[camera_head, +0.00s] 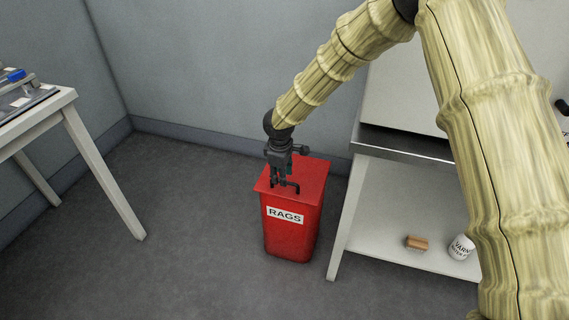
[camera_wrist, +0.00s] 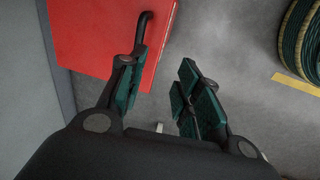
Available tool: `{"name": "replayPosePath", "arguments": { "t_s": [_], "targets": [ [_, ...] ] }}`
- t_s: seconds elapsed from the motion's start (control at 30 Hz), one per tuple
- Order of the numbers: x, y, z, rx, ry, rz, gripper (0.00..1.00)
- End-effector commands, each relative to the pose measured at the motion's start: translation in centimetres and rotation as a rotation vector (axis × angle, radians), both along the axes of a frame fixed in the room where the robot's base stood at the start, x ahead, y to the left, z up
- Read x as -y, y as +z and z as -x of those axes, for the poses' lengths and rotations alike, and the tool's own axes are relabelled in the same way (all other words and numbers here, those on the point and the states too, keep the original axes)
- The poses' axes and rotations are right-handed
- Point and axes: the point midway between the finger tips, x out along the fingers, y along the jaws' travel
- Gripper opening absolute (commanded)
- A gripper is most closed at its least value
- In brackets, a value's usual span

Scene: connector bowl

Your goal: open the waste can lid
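The red waste can (camera_head: 290,228), labelled RAGS, stands on the floor with its flat red lid (camera_head: 313,172) shut. A dark bar handle (camera_head: 293,185) sits on the lid. My gripper (camera_head: 280,182) points down over the lid, close beside the handle. In the wrist view the fingers of my gripper (camera_wrist: 158,88) are apart with nothing held between them. The handle (camera_wrist: 146,24) shows just past the left fingertip there, and I cannot tell whether they touch. The lid (camera_wrist: 95,30) fills the upper left of that view.
A white workbench (camera_head: 345,215) stands close to the can's right; its lower shelf holds a wooden block (camera_head: 416,243) and a white can (camera_head: 461,247). A white table (camera_head: 68,97) is at the left. Floor left of the can is clear.

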Motion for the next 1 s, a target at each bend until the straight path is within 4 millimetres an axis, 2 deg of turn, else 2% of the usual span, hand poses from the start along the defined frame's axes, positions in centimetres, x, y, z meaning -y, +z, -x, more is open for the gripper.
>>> {"name": "replayPosePath", "arguments": {
  "t_s": [0.03, 0.1, 0.23, 0.37, 0.8, 1.0],
  "targets": [
    [-0.1, 1.7, -0.9, 0.016, 0.012, 0.016, 0.34],
    [-0.1, 2.8, -1.7, 0.030, 0.024, 0.033, 0.34],
    [0.2, 2.9, -2.3, 0.038, 0.027, 0.046, 0.34],
    [0.6, 1.5, -2.5, 0.037, 0.023, 0.046, 0.34],
    [0.9, -5.2, -3.7, 0.036, 0.024, 0.044, 0.34],
    [0.8, -6.8, -4.0, 0.037, 0.025, 0.043, 0.34]
  ]
}}
